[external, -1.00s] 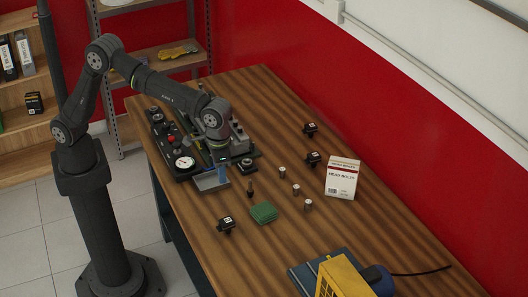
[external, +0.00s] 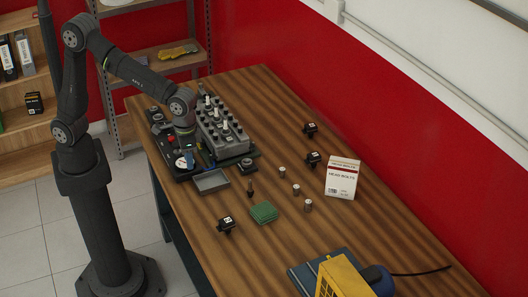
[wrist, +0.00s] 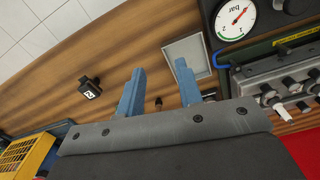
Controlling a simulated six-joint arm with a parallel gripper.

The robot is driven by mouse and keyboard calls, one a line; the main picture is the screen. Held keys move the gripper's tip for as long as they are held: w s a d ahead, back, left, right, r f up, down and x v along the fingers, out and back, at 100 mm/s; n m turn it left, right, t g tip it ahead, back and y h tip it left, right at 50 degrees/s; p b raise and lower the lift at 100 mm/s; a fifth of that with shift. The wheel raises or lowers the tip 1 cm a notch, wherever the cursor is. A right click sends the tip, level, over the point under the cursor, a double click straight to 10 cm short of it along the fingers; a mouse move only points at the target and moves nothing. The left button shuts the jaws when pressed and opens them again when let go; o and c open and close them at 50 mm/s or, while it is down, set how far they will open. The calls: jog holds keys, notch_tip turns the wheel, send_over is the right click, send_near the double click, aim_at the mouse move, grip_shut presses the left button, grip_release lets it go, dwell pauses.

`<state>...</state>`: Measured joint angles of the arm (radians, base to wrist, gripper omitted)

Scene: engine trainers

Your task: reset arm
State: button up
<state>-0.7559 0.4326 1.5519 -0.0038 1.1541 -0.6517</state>
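My gripper (external: 188,158) hangs with its blue fingers pointing down over the near side of the black trainer base, by the pressure gauge (external: 181,163). In the wrist view, my gripper (wrist: 158,80) has its two blue fingers spread apart with nothing held between them. The grey engine block (external: 222,130) with several knobs and pale pegs on top stands just right of my gripper. A shallow grey tray (external: 211,182) lies in front of the base, apart from my fingers, and looks empty.
Several small black blocks (external: 226,225), a green pad (external: 264,212), short metal cylinders (external: 296,189) and a white head-bolts box (external: 342,178) stand on the wooden bench (external: 285,135). A yellow case (external: 342,279) is at the near end.

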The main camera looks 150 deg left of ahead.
jog(key=shift+s+a+f, duration=0.55)
jog(key=shift+a+f, duration=0.55)
jog(key=shift+a, duration=0.4)
jog(key=shift+s+a+f, duration=0.5)
jog(key=shift+a+f, duration=0.65)
jog(key=shift+a, duration=0.3)
jog(key=shift+s+a+f, duration=0.55)
jog(key=shift+a+f, duration=0.55)
jog(key=shift+a, duration=0.4)
jog(key=o, duration=1.5)
jog(key=w+a+r+y, duration=0.1)
jog(key=w+a+r, duration=0.3)
jog(key=a+r, duration=0.35)
jog(key=w+a+r+y, duration=0.1)
jog(key=w+a+r, duration=0.2)
jog(key=a+r, duration=0.4)
jog(key=a+r+n+y, duration=0.25)
jog(key=a+r, duration=0.55)
jog(key=r, duration=0.4)
jog(key=shift+m, duration=0.35)
jog(key=x, duration=0.9)
jog(key=shift+w+a+f, duration=0.1)
jog(key=shift+w+f, duration=0.15)
